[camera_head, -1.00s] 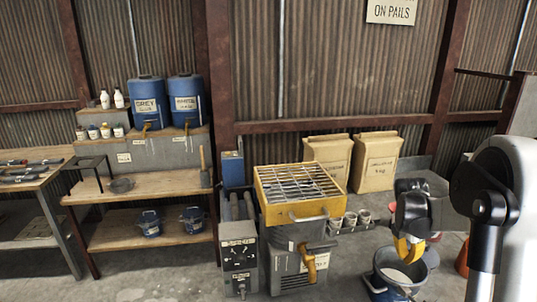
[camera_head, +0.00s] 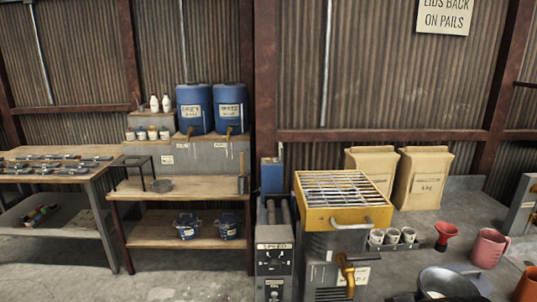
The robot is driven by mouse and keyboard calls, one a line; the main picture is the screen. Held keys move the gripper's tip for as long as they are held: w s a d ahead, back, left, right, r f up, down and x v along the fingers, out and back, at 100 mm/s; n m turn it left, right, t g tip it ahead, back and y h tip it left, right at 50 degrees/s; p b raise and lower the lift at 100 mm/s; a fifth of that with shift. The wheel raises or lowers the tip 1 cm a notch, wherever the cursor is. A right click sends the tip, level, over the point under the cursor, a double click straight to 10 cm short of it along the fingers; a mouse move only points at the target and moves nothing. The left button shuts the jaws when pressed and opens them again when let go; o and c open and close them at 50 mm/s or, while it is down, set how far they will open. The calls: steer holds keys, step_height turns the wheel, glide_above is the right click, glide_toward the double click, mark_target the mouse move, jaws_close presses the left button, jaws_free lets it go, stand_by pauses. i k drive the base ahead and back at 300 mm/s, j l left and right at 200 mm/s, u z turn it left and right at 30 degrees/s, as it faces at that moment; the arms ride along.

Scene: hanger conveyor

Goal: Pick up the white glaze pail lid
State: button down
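I cannot single out the white glaze pail lid for certain in this view. Two small dark blue pails with pale labels stand on the lower shelf of the wooden bench, a left pail (camera_head: 187,226) and a right pail (camera_head: 228,225); their labels are too small to read and their tops are dark. A dark open pail (camera_head: 455,284) with something pale inside is cut by the bottom edge at the right. My gripper is out of view.
The wooden bench (camera_head: 200,187) stands left of a grey control box (camera_head: 274,258) and a yellow-topped machine with a grate (camera_head: 345,214). Two blue barrels (camera_head: 195,108) stand on steps behind. Paper sacks (camera_head: 422,178), a red funnel (camera_head: 446,233) and a pink jug (camera_head: 489,248) are at right.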

mark_target(485, 286)
steer(key=z, duration=1.25)
